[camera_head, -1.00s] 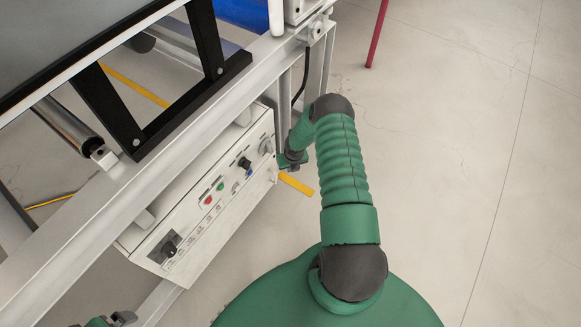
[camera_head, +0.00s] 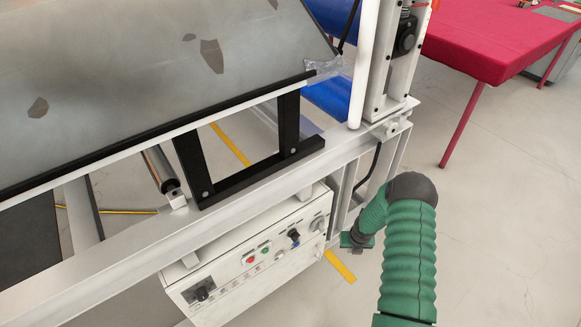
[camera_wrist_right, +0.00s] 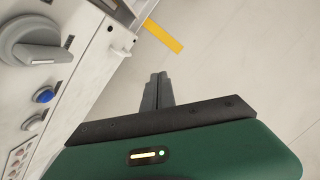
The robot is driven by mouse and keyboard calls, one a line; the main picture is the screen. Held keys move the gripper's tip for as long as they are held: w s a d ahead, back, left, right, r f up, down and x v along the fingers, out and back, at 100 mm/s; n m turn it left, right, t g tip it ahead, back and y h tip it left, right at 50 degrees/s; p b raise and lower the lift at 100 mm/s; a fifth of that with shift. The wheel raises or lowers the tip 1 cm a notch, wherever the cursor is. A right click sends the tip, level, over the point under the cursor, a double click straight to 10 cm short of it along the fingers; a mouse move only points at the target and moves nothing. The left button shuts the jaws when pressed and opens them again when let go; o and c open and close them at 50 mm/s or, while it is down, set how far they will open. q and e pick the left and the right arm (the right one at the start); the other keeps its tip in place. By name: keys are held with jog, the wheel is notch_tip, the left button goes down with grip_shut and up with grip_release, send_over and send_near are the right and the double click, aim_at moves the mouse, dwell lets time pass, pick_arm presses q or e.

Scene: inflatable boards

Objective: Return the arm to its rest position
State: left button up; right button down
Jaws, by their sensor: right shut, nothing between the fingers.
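My green right arm (camera_head: 408,255) comes up from the bottom right in the head view and bends at a dark elbow. Its gripper (camera_head: 352,241) hangs beside the right end of the white control box, small and partly hidden by the arm. In the right wrist view the gripper's grey fingers (camera_wrist_right: 157,88) lie together with nothing between them, above the pale floor. The control box (camera_head: 255,262) has knobs and red and green buttons. In the wrist view its panel (camera_wrist_right: 62,70) is close on the left, apart from the fingers. My left gripper is not in view.
A light metal machine frame (camera_head: 245,190) runs diagonally above the control box, carrying a grey sheet (camera_head: 150,85). A red-covered table (camera_head: 495,40) stands at the back right. Yellow tape (camera_head: 340,265) marks the floor. The floor right of my arm is clear.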

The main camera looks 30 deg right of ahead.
jog(key=w+a+r+m, duration=0.3)
jog(key=a+r+m, duration=1.05)
jog(key=r, duration=0.45)
jog(key=s+a+r+m+y, duration=0.1)
jog(key=s+a+r+m, duration=0.4)
jog(key=a+m, duration=0.35)
jog(key=s+a+r+m+y, duration=0.1)
jog(key=s+a+r+m, duration=0.55)
jog(key=a, duration=0.25)
pick_arm(q)
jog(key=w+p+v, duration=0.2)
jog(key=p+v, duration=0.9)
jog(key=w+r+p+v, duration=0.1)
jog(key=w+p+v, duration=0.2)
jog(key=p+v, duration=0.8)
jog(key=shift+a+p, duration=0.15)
jog(key=shift+p, duration=0.15)
pick_arm(e)
jog(key=w+v, duration=0.2)
jog(key=v, duration=0.8)
jog(key=w+r+v, duration=0.1)
jog(key=w+v, duration=0.1)
jog(key=v, duration=0.9)
jog(key=shift+w+a+m, duration=0.35)
jog(key=shift+w, duration=0.15)
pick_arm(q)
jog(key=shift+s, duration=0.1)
